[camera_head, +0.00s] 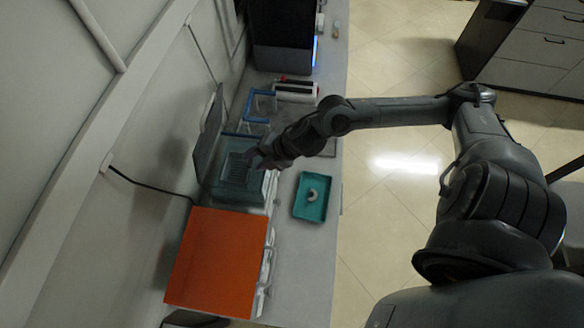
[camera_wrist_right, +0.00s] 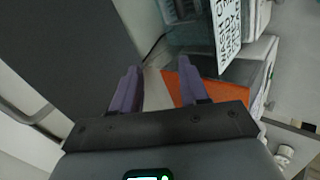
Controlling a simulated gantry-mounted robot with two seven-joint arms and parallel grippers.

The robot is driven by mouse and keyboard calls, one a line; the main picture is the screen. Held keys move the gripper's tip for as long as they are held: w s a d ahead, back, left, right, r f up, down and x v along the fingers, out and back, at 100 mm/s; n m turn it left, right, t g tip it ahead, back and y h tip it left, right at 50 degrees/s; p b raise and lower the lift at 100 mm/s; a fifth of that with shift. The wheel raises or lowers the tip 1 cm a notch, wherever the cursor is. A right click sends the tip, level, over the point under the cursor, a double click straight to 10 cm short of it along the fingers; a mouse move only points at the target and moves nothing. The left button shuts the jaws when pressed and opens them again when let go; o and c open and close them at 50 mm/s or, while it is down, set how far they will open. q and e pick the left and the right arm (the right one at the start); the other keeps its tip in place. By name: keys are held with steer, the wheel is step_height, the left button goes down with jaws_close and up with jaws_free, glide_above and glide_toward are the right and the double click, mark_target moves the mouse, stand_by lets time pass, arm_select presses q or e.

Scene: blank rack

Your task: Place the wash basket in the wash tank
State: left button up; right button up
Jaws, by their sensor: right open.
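The wash tank (camera_head: 225,192) is a clear, greenish open box on the bench, with its lid (camera_head: 208,135) raised against the wall side. A dark slatted shape inside the tank looks like the wash basket (camera_head: 234,172); my gripper partly covers this area, and I cannot tell whether it rests on the bottom. My right gripper (camera_head: 252,160) is over the tank's right part. In the wrist view its two purple fingers (camera_wrist_right: 160,88) are apart with nothing between them. My left gripper is not in view.
An orange-topped box (camera_head: 218,262) stands in front of the tank. A teal tray (camera_head: 308,211) with a pale curved part lies to the right. A blue-framed rack (camera_head: 262,104) and a dark machine (camera_head: 283,38) stand behind. The bench (camera_head: 305,270) is clear at front right.

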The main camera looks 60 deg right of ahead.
steer(key=a+m, duration=0.1)
steer(key=a, duration=0.1)
steer(key=s+a+f+m, duration=0.1)
steer(key=a+m, duration=0.1)
steer(key=a+m+t, duration=0.1)
steer(key=shift+s+a+f+h, duration=0.2)
steer(key=shift+s+a+h, duration=0.1)
steer(key=shift+s+a, duration=0.1)
steer(key=s+a+f+m+g+h, duration=0.1)
steer(key=s+f+m+g, duration=0.1)
steer(key=s+m, duration=0.5)
steer(key=s+a+f+m+g+h, duration=0.1)
steer(key=s+f+m+g, duration=0.1)
steer(key=s+m, duration=0.5)
steer(key=shift+s+m+g+h, duration=0.3)
steer(key=shift+s+m+g, duration=0.1)
steer(key=shift+s+g, duration=0.4)
steer(key=shift+a, duration=0.1)
step_height(320, 180, up, 11)
steer(key=p, duration=1.1)
steer(key=shift+f, duration=0.1)
